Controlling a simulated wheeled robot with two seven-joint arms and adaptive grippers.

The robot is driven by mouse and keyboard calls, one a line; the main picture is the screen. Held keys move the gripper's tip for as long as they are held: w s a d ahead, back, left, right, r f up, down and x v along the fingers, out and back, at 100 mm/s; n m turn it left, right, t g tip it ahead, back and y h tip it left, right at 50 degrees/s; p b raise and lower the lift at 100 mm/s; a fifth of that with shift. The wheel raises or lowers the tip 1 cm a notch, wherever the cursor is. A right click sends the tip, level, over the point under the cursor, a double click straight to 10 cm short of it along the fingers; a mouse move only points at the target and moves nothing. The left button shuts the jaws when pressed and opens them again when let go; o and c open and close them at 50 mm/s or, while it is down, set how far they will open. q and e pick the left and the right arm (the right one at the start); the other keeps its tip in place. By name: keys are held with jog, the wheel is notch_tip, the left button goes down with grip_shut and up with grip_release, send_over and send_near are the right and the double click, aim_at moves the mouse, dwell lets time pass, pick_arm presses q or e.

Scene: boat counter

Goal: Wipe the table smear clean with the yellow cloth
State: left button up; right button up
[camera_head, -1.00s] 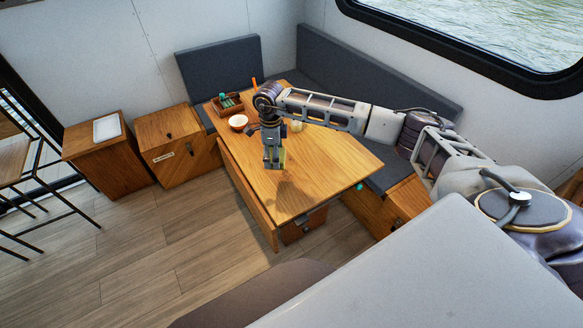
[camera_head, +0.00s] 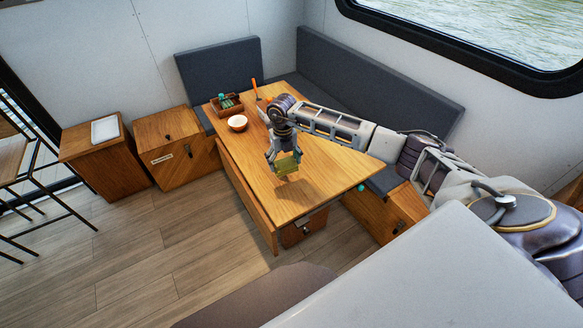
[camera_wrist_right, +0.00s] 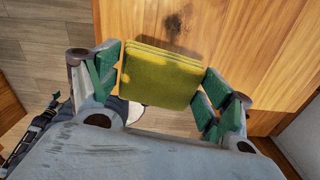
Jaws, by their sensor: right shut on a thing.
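The yellow cloth (camera_wrist_right: 160,75) is a folded square pad between the green finger pads of my right gripper (camera_wrist_right: 158,85) in the right wrist view. In the head view the cloth (camera_head: 287,164) hangs at the fingertips of my right gripper (camera_head: 284,158), which is shut on it, seemingly a little above the wooden table (camera_head: 335,168). A dark smear (camera_wrist_right: 178,28) shows on the wood just beyond the cloth in the wrist view. In the head view I cannot tell the smear from the shadow below the gripper. My left gripper is not in view.
A white bowl (camera_head: 237,122), a wooden tray (camera_head: 227,104) with green items and an orange upright item (camera_head: 254,88) stand at the table's far left end. Grey bench cushions (camera_head: 375,78) border the back. The table's near part is clear.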

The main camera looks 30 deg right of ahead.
aim_at(288, 161)
jog(key=f+m, duration=0.1)
jog(key=d+f+m, duration=0.1)
jog(key=m, duration=0.1)
jog(key=m+b, duration=0.1)
jog(key=shift+s+d+f, duration=0.15)
jog(key=shift+d+f, duration=0.2)
jog(key=shift+f, duration=0.05)
jog(key=shift+s+d+f+m, duration=0.1)
jog(key=shift+d+f+m, duration=0.25)
jog(key=shift+m, duration=0.45)
jog(key=shift+d+f+m, duration=0.25)
jog(key=shift+f+m, duration=0.1)
jog(key=shift+m, duration=0.45)
